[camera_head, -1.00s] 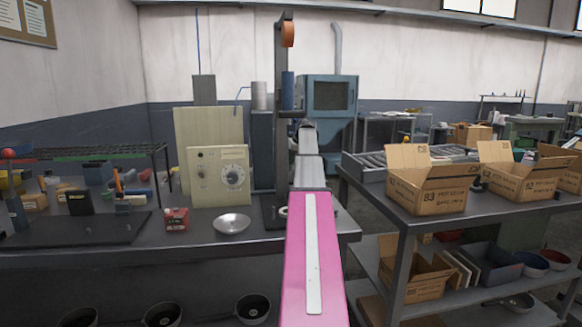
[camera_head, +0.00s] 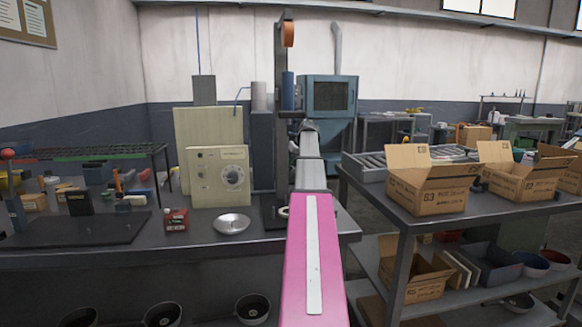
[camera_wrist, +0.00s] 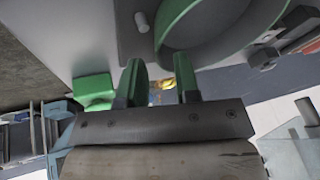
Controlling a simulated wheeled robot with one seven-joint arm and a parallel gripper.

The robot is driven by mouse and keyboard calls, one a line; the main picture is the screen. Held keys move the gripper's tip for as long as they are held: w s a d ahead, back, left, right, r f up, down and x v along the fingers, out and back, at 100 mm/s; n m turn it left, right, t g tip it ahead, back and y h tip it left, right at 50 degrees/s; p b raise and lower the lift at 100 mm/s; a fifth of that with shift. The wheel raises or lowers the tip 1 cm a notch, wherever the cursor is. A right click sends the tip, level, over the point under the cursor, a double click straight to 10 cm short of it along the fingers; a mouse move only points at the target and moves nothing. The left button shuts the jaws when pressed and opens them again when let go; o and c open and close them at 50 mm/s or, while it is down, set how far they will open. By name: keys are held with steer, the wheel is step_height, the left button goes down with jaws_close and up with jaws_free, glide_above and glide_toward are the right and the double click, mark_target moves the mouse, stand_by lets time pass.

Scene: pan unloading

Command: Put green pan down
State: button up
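In the wrist view, my gripper (camera_wrist: 161,82) has two green-tipped fingers spread apart with a gap between them. Background shows through the gap, and nothing is visibly held. A green round rim (camera_wrist: 176,22), seemingly the green pan's, lies at the top of the wrist view, beyond the fingertips and against a grey surface. The rest of it is cut off by the picture's edge. I cannot tell whether the right finger touches it. In the head view my arm hides the gripper, and I cannot make out the green pan.
A silver bowl (camera_head: 232,223) and a red box (camera_head: 175,219) stand on the workbench (camera_head: 200,250). Dark pans (camera_head: 253,308) sit below it. Open cardboard boxes (camera_head: 432,190) stand on the right table.

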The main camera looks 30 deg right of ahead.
steer(key=v, duration=1)
steer(key=shift+r, duration=0.15)
stand_by(0.9)
